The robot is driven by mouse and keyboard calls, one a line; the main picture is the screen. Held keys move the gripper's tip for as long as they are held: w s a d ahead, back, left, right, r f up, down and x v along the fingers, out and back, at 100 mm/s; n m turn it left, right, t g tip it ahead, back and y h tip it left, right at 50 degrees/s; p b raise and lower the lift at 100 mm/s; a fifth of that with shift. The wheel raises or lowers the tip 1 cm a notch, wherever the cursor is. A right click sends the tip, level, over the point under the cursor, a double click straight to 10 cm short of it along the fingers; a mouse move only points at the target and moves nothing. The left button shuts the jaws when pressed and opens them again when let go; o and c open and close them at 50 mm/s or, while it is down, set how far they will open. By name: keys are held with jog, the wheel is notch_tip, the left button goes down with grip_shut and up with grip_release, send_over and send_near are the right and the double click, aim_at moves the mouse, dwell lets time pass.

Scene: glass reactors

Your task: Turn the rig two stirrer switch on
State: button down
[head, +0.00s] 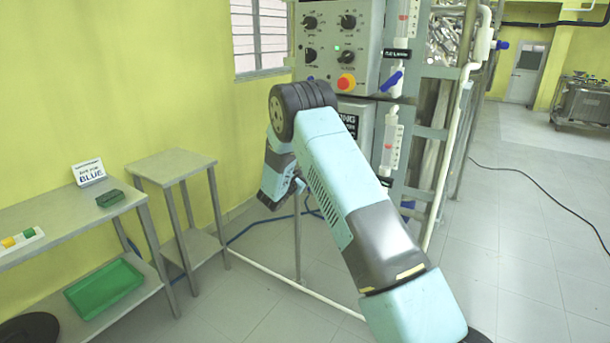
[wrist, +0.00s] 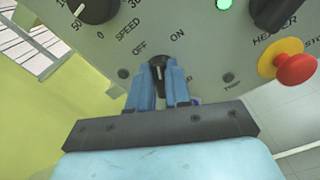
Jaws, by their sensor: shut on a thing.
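The stirrer switch (wrist: 158,73) is a small black knob with a white line, on a grey panel below the OFF and ON marks in the wrist view. Its white line points roughly up the picture, between the two words; I cannot tell firmly which setting it is at. My gripper (wrist: 160,88) has its blue fingers on both sides of the knob and is shut on it. In the head view the control panel (head: 327,20) of the rig stands behind my arm. I cannot make out the gripper or the switch there.
A red stop button on a yellow base (wrist: 293,66) sits right of the switch. A speed knob (wrist: 92,8), a heater knob (wrist: 275,12) and a lit green lamp (wrist: 224,4) are above.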

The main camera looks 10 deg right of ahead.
jog(key=shift+s+d+f+m, duration=0.1)
jog(key=shift+f+m, duration=0.05)
jog(key=shift+m, duration=1.45)
jog(key=shift+s+d+f+m, duration=0.1)
jog(key=shift+f+m, duration=0.05)
jog(key=shift+m, duration=1.45)
jog(key=c, duration=1.1)
grip_release()
jog(key=shift+o, duration=0.2)
jog(key=v, duration=1.3)
jog(key=shift+s+a, duration=0.25)
